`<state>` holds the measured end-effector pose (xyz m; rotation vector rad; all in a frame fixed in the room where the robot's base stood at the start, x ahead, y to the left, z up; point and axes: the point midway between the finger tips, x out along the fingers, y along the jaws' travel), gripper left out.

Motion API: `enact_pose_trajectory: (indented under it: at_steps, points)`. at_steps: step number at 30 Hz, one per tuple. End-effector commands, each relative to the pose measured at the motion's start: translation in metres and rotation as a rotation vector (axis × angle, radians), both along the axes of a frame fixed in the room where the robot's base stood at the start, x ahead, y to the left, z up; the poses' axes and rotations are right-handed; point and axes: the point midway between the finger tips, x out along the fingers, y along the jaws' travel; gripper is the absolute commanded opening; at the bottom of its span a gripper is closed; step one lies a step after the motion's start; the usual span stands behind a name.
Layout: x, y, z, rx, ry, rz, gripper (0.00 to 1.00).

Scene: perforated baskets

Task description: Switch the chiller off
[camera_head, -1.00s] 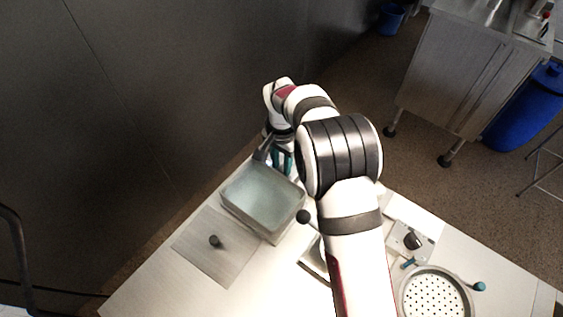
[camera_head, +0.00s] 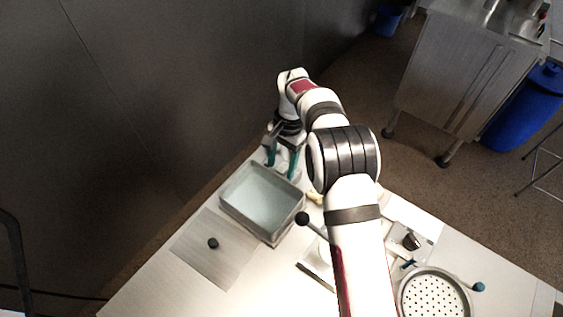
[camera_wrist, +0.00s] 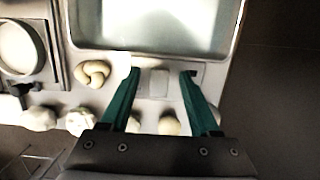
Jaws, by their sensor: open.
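A grey rectangular basin (camera_head: 232,212) with pale, water-like contents stands on the white table; it is likely the chiller, though no label is readable. Its rim (camera_wrist: 85,45) fills the top of the wrist view. A small pale block, perhaps a rocker switch (camera_wrist: 158,82), sits beside the basin wall. My gripper (camera_head: 282,160) is at the basin's far end. In the wrist view my gripper (camera_wrist: 160,76) has its teal fingers apart, one on each side of the pale block, with nothing held. The block is not clearly visible in the head view, and its setting cannot be read.
A flat plate with a dark knob (camera_head: 213,243) lies left of the basin. A black dial (camera_head: 411,241) and a perforated basket (camera_head: 432,297) are at right. Several pale lumps (camera_wrist: 92,73) lie near my fingers. A ball-ended lever (camera_head: 303,218) stands beside my arm.

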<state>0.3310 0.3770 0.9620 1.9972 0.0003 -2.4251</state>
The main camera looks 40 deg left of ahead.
Motion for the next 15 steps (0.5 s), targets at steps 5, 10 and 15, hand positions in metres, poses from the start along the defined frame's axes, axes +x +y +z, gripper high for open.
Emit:
enact_pose_trajectory:
  at_steps: [5, 10, 15]
  points:
    - [0.001, 0.0, 0.005, 0.001, -0.001, 0.0, 0.62]
    - [0.009, 0.001, 0.04, 0.004, -0.003, -0.002, 0.62]
    - [0.02, 0.001, 0.094, 0.004, -0.005, -0.001, 0.62]
